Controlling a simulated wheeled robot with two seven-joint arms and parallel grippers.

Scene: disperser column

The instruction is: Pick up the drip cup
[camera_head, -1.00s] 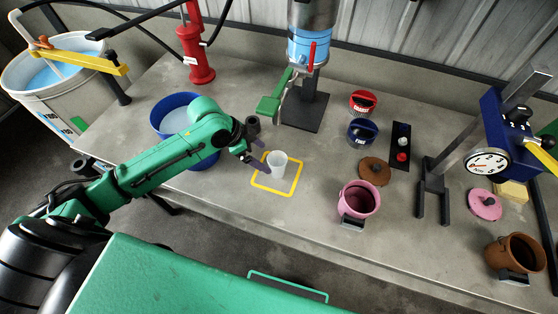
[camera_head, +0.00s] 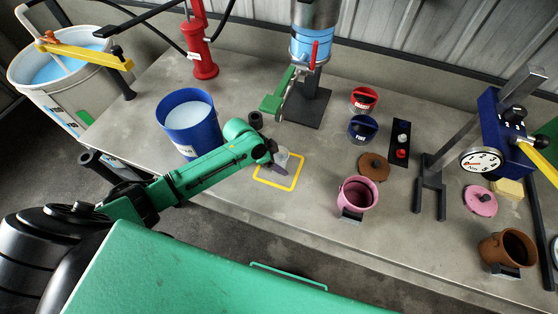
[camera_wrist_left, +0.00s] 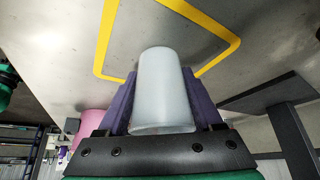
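The drip cup (camera_head: 282,156) is a small pale, translucent cup at the back part of a yellow square outline (camera_head: 291,188) on the bench. In the left wrist view the cup (camera_wrist_left: 163,95) sits between both purple fingers, its sides against them. My left gripper (camera_head: 279,164) is shut on it and hides part of it in the head view. I cannot tell whether the cup's base touches the bench. My right gripper is not in view.
A pink pot (camera_head: 357,196) stands to the right. Bare bench lies in front of the square.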

